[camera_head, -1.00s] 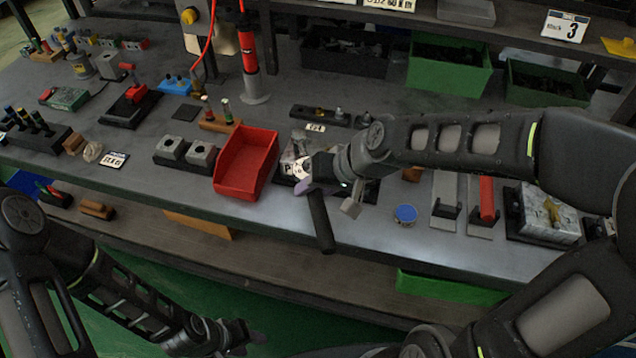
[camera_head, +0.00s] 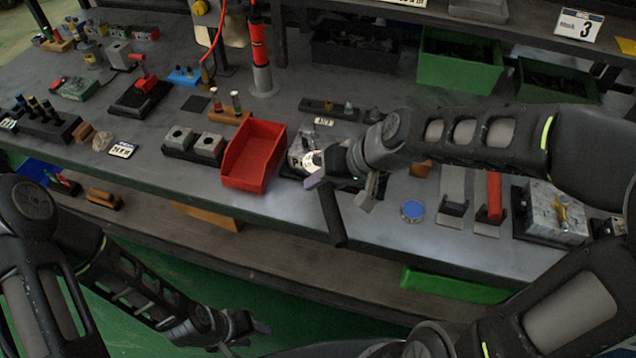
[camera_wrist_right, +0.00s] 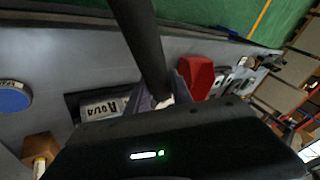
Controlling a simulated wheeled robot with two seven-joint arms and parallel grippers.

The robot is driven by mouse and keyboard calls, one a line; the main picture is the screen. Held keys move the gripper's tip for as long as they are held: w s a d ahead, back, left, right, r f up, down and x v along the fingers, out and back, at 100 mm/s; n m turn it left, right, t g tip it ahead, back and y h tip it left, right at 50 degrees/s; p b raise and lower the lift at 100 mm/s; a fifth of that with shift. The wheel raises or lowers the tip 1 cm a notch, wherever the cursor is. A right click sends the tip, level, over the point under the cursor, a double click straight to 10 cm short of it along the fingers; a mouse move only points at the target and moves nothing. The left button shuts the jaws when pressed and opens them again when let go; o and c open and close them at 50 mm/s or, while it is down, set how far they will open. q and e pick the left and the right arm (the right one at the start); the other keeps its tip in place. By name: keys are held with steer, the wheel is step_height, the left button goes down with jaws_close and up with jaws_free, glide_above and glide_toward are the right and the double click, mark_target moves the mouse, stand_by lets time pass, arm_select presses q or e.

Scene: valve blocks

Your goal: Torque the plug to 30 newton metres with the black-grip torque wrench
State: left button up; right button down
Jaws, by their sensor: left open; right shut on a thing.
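My right gripper (camera_head: 322,180) is shut on the black-grip torque wrench (camera_head: 334,218), over the front part of the bench. The wrench's black handle slants down past the bench's front edge; it also crosses the top of the right wrist view (camera_wrist_right: 140,40). The valve block (camera_head: 303,157) with a white label is just behind the gripper and mostly covered by it. The label also shows in the right wrist view (camera_wrist_right: 103,107). The plug and the wrench's head are hidden, so I cannot tell whether they touch. My left gripper (camera_head: 250,328) is open and empty, low in front of the bench.
A red bin (camera_head: 253,155) stands just left of the right gripper. Right of it lie a blue disc (camera_head: 412,210), an empty grey cradle (camera_head: 453,190) and a red-grip tool (camera_head: 494,195) in its cradle. Green crates (camera_head: 458,62) stand at the back.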

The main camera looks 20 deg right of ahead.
steer(key=shift+d+r+n+b, duration=0.1)
steer(key=shift+d+n+b, duration=0.35)
steer(key=shift+d, duration=0.1)
steer(key=shift+r, duration=0.1)
steer(key=shift+r+p, duration=0.45)
steer(key=shift+r, duration=0.2)
step_height(320, 180, up, 6)
steer(key=p, duration=0.5)
steer(key=shift+r, duration=0.15)
stand_by(0.3)
